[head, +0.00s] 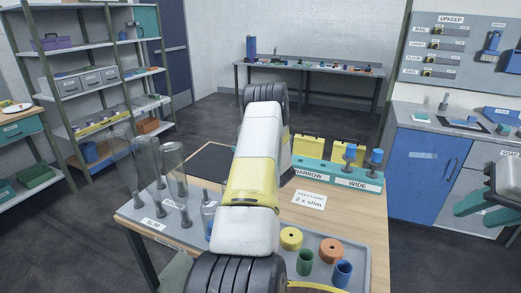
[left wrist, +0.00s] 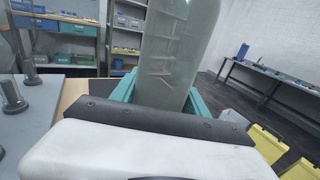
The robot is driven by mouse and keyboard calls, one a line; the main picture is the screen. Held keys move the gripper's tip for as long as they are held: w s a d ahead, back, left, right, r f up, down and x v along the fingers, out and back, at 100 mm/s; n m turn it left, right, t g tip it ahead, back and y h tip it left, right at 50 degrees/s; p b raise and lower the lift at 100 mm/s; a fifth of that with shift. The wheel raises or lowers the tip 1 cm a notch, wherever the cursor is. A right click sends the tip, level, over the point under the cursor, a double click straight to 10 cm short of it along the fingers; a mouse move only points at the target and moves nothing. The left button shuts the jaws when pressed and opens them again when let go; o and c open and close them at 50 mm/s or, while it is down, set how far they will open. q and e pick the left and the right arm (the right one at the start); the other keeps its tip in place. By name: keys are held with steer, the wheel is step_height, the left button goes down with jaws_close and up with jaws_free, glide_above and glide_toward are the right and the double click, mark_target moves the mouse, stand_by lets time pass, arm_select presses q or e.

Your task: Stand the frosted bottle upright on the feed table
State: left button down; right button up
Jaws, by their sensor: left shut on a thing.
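A pale, translucent frosted bottle (left wrist: 165,60) stands close in front of the left wrist camera, roughly upright; its top is cut off by the frame. My left gripper (left wrist: 162,98) has its teal fingers on both sides of the bottle and is shut on it. The bottle's lower end is hidden by my wrist. In the head view my arm covers the middle and hides the left gripper. My right gripper (head: 482,202) is at the right edge, its teal fingers apart and empty.
A grey tray (head: 172,228) marked SLIM holds clear bottles (head: 173,168) and bare spindles at left. A teal rack (head: 335,175) marked NARROW and WIDE stands at the table's back right. Coloured cups (head: 331,250) fill a front tray. A dark mat (head: 208,160) lies left of my arm.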

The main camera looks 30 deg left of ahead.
arm_select(q)
steer(key=w+a+f, duration=0.1)
steer(key=a+f, duration=0.3)
steer(key=shift+w+a, duration=0.2)
steer(key=shift+w, duration=0.2)
steer(key=c, duration=0.6)
jaws_free()
steer(key=shift+o, duration=0.2)
